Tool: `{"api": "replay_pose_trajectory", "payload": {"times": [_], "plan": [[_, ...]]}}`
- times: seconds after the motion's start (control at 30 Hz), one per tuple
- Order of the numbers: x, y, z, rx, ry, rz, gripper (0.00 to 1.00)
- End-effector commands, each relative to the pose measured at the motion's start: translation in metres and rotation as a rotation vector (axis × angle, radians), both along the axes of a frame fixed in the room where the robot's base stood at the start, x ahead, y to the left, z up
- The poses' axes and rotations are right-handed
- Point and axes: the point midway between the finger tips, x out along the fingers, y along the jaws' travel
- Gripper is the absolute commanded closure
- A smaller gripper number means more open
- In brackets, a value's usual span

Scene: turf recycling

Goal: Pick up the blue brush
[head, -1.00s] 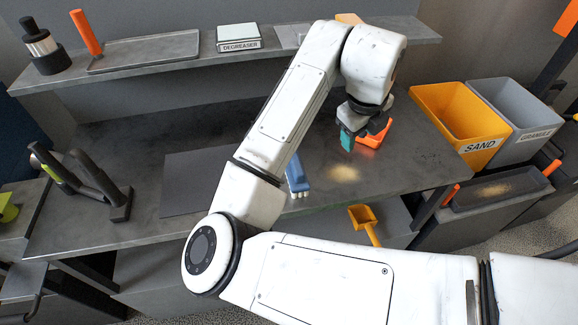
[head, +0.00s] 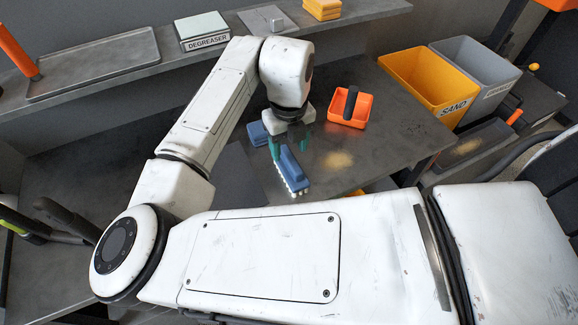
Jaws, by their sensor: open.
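The blue brush (head: 292,172) lies on the grey worktop, with pale bristles along its lower right end. My gripper (head: 290,147) points down over the brush's far end, with its teal fingers apart, one on each side of it. The jaws are open. I cannot tell whether the fingers touch the brush. The gripper body hides the brush's far end.
An orange dustpan (head: 361,110) with a dark handle sits right of my gripper. A blue block (head: 258,133) lies behind it. Sand (head: 338,160) is spilled right of the brush. A yellow SAND bin (head: 425,82) stands at the right. A shelf (head: 120,82) runs above.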

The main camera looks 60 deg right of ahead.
Motion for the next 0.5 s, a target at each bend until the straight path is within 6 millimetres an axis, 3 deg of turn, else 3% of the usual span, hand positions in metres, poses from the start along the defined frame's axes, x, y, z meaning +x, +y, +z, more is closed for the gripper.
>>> {"api": "replay_pose_trajectory", "payload": {"times": [0.5], "plan": [[-0.001, -0.004, -0.052, -0.002, 0.001, 0.001, 0.43]]}}
